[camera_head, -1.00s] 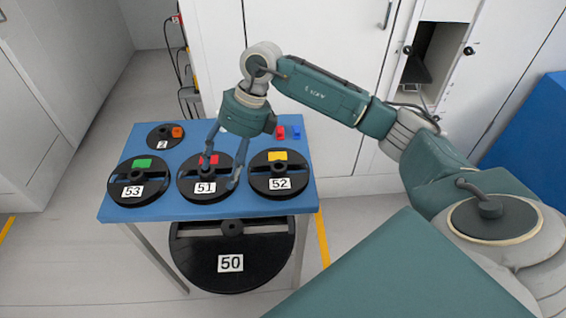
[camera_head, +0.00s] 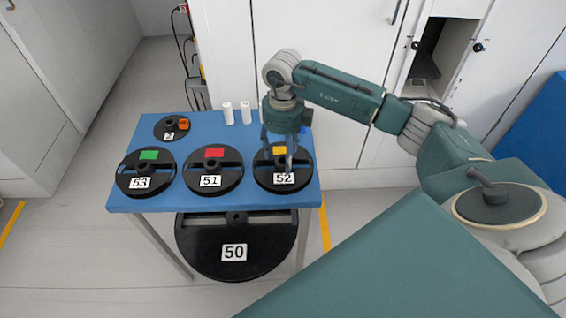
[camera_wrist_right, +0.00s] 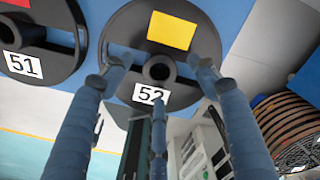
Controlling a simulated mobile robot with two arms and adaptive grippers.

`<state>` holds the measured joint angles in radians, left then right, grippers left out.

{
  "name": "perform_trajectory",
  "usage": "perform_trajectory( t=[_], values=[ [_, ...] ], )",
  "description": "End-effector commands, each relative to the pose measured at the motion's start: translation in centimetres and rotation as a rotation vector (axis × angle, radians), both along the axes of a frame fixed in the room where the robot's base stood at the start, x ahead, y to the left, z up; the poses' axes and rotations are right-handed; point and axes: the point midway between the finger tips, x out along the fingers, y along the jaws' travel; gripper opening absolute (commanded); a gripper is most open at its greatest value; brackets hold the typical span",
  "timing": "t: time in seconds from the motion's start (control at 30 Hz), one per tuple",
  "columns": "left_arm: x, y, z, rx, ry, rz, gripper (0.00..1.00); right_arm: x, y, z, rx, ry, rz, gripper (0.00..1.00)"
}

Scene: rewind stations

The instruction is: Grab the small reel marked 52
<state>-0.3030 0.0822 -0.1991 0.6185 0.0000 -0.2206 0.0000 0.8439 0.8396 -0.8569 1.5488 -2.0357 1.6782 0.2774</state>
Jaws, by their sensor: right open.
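The small black reel marked 52 (camera_head: 304,177) lies flat at the right front of the blue table, with a yellow patch on it. It also shows in the right wrist view (camera_wrist_right: 127,32), with its hub and white label. My right gripper (camera_head: 278,162) is open and hangs over this reel, partly covering it in the head view. In the right wrist view its blue fingers (camera_wrist_right: 157,82) are spread around the hub area, with nothing between them. Whether the fingertips touch the reel, I cannot tell. My left gripper is not in view.
On the blue table (camera_head: 147,205), reels 51 (camera_head: 233,180) and 53 (camera_head: 125,181) lie to the left. A smaller reel (camera_head: 162,125) and two white cylinders (camera_head: 228,113) (camera_head: 246,113) are behind. The large reel 50 (camera_head: 200,255) is below the table's front.

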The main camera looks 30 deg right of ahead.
Motion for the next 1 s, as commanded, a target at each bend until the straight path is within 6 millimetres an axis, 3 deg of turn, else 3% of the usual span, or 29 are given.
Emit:
perform_trajectory(
  t=[0.13, 0.37, 0.4, 0.67, 1.0],
  values=[
    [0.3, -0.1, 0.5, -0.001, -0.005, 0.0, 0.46, 0.0, 0.0, -1.5, 0.001, 0.0, 0.0, 0.59],
    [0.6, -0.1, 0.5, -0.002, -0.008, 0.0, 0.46, 0.1, 0.0, -1.8, 0.0, -0.002, 0.0, 0.59],
    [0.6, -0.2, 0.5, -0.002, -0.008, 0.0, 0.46, 0.1, 0.0, -1.8, 0.0, -0.002, 0.0, 0.57],
    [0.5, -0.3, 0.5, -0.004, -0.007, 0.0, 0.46, 0.1, 0.0, -1.8, 0.0, -0.001, 0.0, 0.07],
    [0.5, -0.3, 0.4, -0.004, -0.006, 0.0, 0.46, 0.1, 0.0, -1.5, 0.0, -0.002, 0.0, 0.06]
  ],
)
